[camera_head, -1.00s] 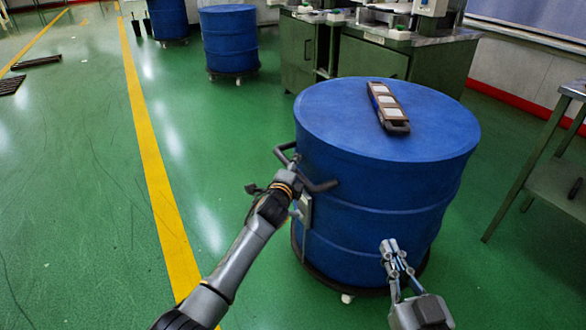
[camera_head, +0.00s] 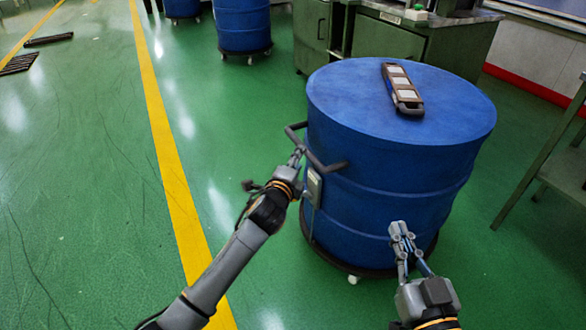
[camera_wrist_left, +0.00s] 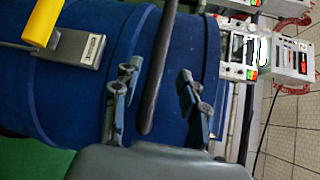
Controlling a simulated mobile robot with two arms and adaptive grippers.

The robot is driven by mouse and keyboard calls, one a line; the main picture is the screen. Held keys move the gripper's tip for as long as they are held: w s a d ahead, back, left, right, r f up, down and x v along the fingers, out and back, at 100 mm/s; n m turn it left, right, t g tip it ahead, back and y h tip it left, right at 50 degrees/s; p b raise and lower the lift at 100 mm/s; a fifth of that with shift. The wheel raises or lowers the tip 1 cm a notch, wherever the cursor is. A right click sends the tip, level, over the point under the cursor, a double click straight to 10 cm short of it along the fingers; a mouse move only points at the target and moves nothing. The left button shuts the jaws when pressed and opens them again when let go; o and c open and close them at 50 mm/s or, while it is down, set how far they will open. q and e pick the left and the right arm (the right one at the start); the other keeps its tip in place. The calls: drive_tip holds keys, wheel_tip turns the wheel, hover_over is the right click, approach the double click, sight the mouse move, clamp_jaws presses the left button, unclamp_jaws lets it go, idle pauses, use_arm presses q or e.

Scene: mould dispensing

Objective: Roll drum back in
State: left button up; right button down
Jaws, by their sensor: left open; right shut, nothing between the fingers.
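The large blue drum (camera_head: 375,185) stands upright on a dark dolly (camera_head: 345,264) with white casters. A dark bar handle (camera_head: 331,167) sticks out at its left side; the bar also shows in the left wrist view (camera_wrist_left: 160,75). My left gripper (camera_head: 297,156) is at this handle. In the left wrist view its fingers (camera_wrist_left: 158,95) are open, with the bar between them; I cannot tell whether they touch it. My right gripper (camera_head: 400,230) is shut and empty, in front of the drum's lower side. Contact with the drum cannot be told.
A brown-framed device (camera_head: 403,90) lies on the drum lid. A grey box (camera_wrist_left: 75,48) with a yellow part is on the drum's side. Green cabinets (camera_head: 385,40) stand behind, a table (camera_head: 545,165) at right, another blue drum (camera_head: 243,25) farther back.

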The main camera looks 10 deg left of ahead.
use_arm(q)
drive_tip(key=shift+v, duration=2)
